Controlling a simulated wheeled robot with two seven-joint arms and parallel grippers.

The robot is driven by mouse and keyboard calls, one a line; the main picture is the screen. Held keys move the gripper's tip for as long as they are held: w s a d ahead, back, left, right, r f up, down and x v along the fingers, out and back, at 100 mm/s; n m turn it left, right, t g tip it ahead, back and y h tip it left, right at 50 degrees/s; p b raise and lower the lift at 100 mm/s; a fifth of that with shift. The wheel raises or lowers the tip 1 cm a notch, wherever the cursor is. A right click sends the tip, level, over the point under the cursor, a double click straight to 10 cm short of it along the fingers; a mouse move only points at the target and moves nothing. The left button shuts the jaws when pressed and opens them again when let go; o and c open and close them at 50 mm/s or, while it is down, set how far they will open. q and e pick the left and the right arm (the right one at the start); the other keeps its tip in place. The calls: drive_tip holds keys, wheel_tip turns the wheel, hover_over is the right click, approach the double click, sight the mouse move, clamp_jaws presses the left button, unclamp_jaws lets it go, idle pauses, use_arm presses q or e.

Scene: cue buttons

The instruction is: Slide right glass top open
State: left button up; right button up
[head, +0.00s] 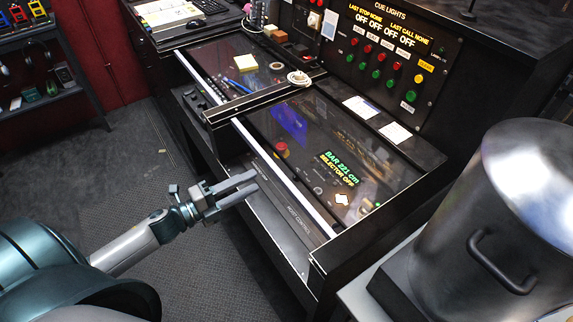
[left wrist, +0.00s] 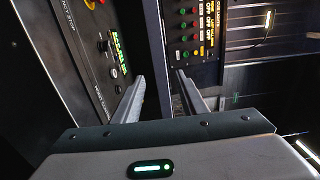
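The right glass top (head: 315,120) is a dark, glossy panel over the right console, with a pale strip (head: 285,180) along its left edge. A red button (head: 281,150) and green-and-yellow display text (head: 339,168) show in its area; whether the glass covers them is unclear. My left gripper (head: 256,181) is open and empty, just left of the pale strip and over the lower console front. I cannot tell whether a fingertip touches the console. My right gripper is not in view.
A cue lights panel (head: 390,55) stands behind. A large metal pot (head: 510,210) is at the right. Dark floor (head: 110,170) is clear left of the consoles.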

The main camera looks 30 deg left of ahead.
sight(287, 165)
use_arm(q)
drive_tip(key=x, duration=1.3)
drive_tip(key=shift+b, duration=0.35)
drive_tip(key=shift+r, duration=0.1)
drive_tip(key=shift+c, duration=0.3)
clamp_jaws()
